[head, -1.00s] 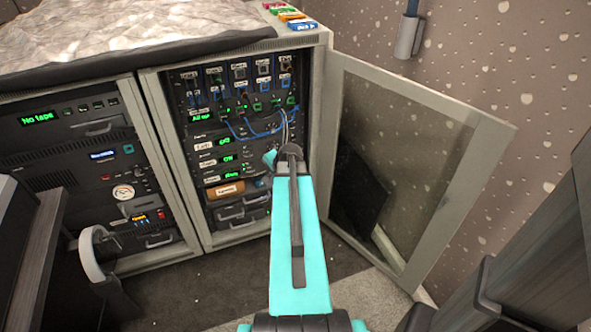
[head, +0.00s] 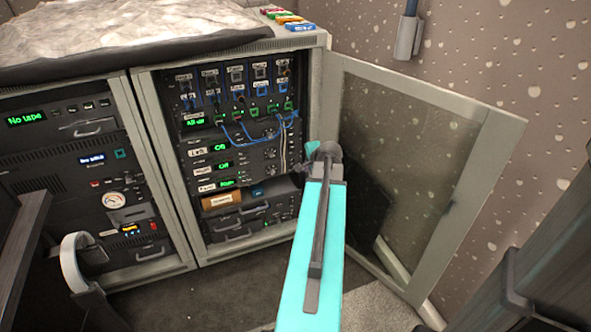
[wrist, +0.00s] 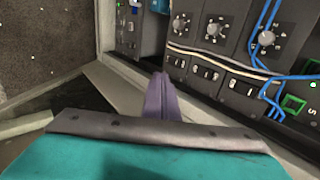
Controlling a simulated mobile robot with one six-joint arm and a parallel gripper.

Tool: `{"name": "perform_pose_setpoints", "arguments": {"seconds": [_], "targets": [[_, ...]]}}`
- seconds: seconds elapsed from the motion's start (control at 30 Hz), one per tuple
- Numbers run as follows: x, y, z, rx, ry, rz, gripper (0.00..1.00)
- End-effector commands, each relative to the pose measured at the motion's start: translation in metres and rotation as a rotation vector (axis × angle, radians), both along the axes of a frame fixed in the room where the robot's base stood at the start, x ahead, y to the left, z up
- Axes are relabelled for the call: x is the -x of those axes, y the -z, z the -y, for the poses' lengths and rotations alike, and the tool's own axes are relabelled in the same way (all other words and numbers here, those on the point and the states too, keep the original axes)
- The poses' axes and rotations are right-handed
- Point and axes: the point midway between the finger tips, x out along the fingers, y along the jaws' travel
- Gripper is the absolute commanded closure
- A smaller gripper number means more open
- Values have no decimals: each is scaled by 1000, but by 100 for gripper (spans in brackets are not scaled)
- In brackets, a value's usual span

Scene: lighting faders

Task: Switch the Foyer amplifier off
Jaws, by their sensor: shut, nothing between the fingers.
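Three stacked amplifier panels (head: 225,166) sit in the open right rack bay, each with a small label and a green display. The labels are too blurred to tell which is Foyer. The top and middle displays seem to read Off; the bottom one seems to show a longer word. The wrist view shows their knobs (wrist: 213,28) and rocker switches, the left one (wrist: 176,62), the middle one (wrist: 208,73) and the right one (wrist: 243,88). My gripper (wrist: 160,78) is shut and empty, its purple fingers just left of the left switch, with contact unclear.
An open glass door (head: 420,170) stands right of the bay, close to my arm. Blue patch cables (head: 245,135) hang above the panels, and pale cables run beside the switches. An orange-brown box (head: 221,199) and drawers (head: 235,222) lie below. The left rack (head: 75,170) adjoins.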

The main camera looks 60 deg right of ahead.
Motion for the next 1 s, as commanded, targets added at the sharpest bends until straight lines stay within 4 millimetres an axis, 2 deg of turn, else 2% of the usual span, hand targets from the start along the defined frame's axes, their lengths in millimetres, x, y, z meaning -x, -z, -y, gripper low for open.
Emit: {"name": "perform_pose_setpoints", "arguments": {"seconds": [0.27, 0.9, 1.0], "targets": [[-9, 13, 7, -1, 0, -1, 100], [-53, 71, 40, 1, -1, 0, 100], [-61, 75, 46, 1, -1, 0, 100]]}}
